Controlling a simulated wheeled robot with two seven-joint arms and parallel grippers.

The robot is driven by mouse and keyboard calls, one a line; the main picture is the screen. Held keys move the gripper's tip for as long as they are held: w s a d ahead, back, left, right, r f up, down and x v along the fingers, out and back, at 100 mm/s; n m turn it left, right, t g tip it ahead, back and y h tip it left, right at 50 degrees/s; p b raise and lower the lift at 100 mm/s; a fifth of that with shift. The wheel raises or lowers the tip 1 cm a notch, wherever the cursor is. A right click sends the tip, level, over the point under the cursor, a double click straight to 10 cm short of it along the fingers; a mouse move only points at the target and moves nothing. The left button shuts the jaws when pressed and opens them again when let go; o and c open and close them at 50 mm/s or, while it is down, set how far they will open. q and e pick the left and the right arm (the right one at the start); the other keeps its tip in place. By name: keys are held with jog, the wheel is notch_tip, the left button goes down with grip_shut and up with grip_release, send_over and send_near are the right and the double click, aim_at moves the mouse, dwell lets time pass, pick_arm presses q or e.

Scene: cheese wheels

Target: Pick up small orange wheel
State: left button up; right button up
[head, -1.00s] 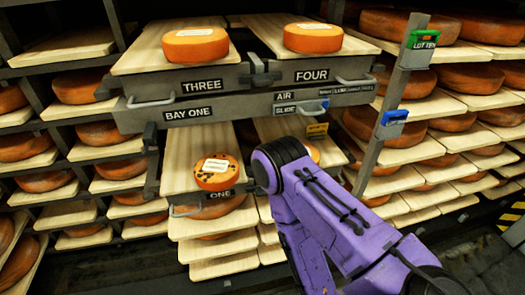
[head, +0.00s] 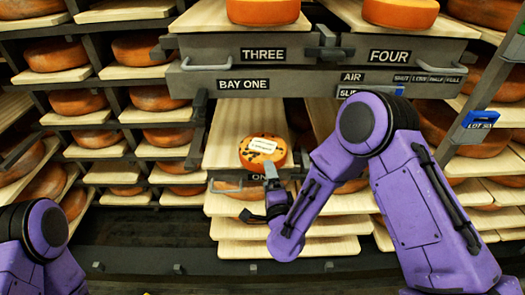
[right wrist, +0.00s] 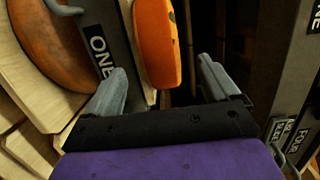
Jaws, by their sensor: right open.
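A small orange wheel (head: 263,152) with dark blotches and a white label lies at the front of the wooden board marked ONE. My right gripper (head: 261,193) is at the front edge of that board, just below and in front of the wheel. In the right wrist view my right gripper (right wrist: 162,66) is open and empty, with the orange wheel (right wrist: 157,42) ahead between its fingers. I see no contact with the wheel. Part of my left arm shows at lower left in the head view; its gripper is out of view.
Larger orange wheels rest on the boards marked THREE (head: 263,54) and FOUR (head: 389,56), above the wheel. A metal handle (head: 232,188) juts from the front of board ONE. A blue tag (head: 480,119) hangs on a post at right. Racks of wheels fill the left.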

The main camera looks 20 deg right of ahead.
aim_at(263, 152)
jog(key=w+p, duration=0.1)
jog(key=w, duration=0.3)
jog(key=shift+w, duration=0.4)
jog(key=c, duration=1.5)
grip_shut()
jog(key=shift+r, duration=0.1)
